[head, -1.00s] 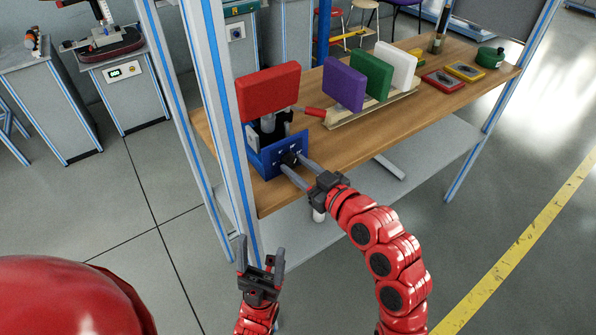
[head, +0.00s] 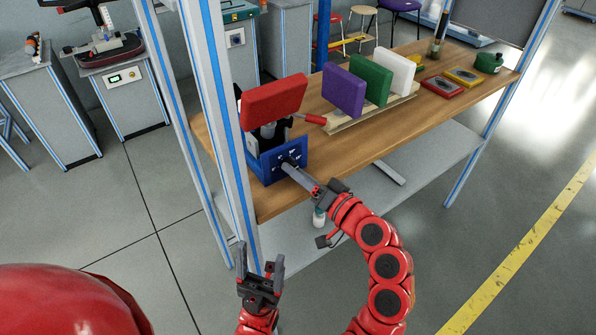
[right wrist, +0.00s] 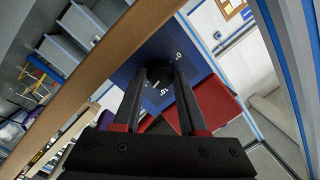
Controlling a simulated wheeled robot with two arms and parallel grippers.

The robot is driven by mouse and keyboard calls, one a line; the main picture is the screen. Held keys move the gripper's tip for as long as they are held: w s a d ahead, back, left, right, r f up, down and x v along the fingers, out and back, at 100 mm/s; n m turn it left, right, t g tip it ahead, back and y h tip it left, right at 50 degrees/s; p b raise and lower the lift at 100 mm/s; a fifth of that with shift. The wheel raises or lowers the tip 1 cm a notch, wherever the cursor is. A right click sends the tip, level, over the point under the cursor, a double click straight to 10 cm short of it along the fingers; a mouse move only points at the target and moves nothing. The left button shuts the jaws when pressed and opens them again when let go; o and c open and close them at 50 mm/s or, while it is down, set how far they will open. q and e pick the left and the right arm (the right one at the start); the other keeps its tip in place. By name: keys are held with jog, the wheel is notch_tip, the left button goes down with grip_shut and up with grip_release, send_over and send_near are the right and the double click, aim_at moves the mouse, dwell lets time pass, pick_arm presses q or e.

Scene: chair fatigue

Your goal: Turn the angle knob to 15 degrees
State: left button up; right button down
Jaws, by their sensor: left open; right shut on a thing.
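The blue box (head: 268,172) stands at the near left end of the wooden table, with white marks on its front panel. A dark knob (right wrist: 158,76) is on this panel, and the right wrist view shows it between my right fingers. My right gripper (head: 287,166) reaches the panel and is shut on the knob, partly hiding it. A red pad (head: 273,101) sits tilted above the box. My left gripper (head: 260,264) is open and empty, low in front of the table.
Purple (head: 343,90), green (head: 371,79) and white (head: 399,72) pads stand in a wooden rack right of the box. A blue-striped post (head: 222,110) rises just left of the box. The wooden table (head: 345,148) is bare in front of the rack.

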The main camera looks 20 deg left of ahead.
jog(key=shift+f+m, duration=0.1)
jog(key=shift+m, duration=0.7)
jog(key=shift+a, duration=0.1)
jog(key=shift+c, duration=2.3)
grip_release()
jog(key=p+v, duration=0.2)
jog(key=v, duration=1.5)
jog(key=shift+d+p, duration=0.3)
jog(key=shift+p, duration=0.1)
